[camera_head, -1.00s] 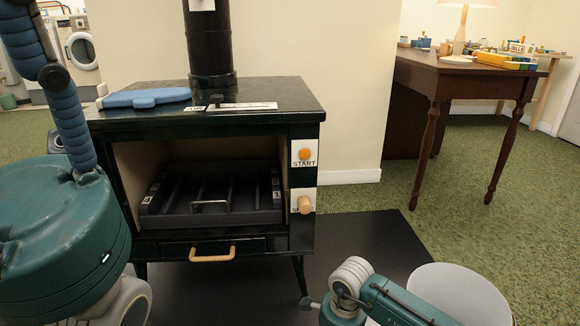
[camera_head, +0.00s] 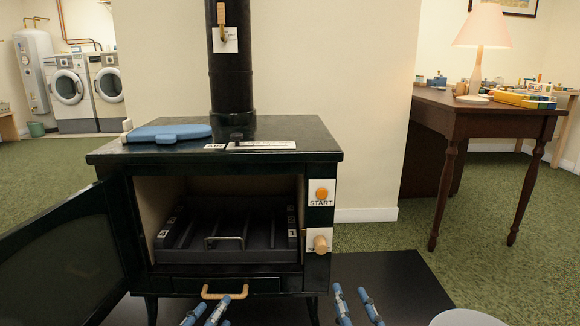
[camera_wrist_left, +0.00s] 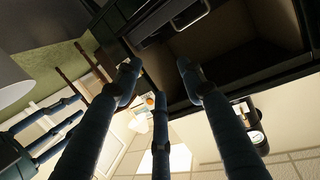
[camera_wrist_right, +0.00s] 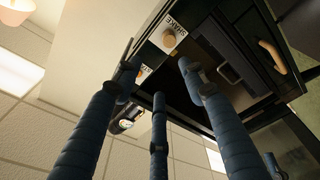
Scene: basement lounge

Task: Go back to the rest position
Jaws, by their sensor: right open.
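My left gripper (camera_head: 213,312) shows at the bottom edge of the head view, below the black stove's (camera_head: 320,250) drawer handle. Its blue fingers are spread and empty in the left wrist view (camera_wrist_left: 160,75). My right gripper (camera_head: 357,306) is at the bottom edge, right of the stove's front leg. Its fingers are also spread and empty in the right wrist view (camera_wrist_right: 158,75). Neither gripper holds anything. Most of both arms is outside the head view.
The stove door (camera_head: 70,265) stands open to the left, with a dark slotted tray (camera_head: 225,255) inside. A blue flat object (camera_head: 168,133) lies on top. A wooden table (camera_head: 480,122) with a lamp is at right.

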